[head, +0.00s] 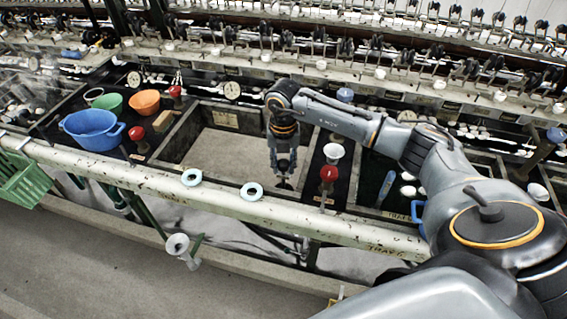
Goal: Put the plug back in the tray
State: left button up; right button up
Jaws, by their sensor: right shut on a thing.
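My right gripper (284,178) points down over the right part of the open rectangular basin (225,150), near its front edge. It is shut on a small dark thing at its fingertips, mostly hidden by the fingers; I cannot tell for sure that it is the plug. The basin has a pale, empty-looking floor and dark walls. A yellowish label (225,119) is on its back wall. I cannot tell whether the held thing touches the floor. Lettering on the front rail (120,172) at right seems to read TRAY. My left gripper is not in view.
Left of the basin are a blue pot (92,130), a green bowl (108,103), an orange bowl (145,102) and a red knob (140,132). Right of it are another red knob (328,173) and a white cup (333,152). Two pale rings (191,177) (252,191) lie on the rail.

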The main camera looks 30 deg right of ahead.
jog(key=shift+f+b, duration=0.55)
jog(key=shift+f, duration=0.15)
dwell(0.6)
jog(key=o, duration=1)
jog(key=shift+o, duration=0.2)
notch_tip(320, 180, up, 12)
jog(key=shift+r, duration=0.1)
dwell(0.4)
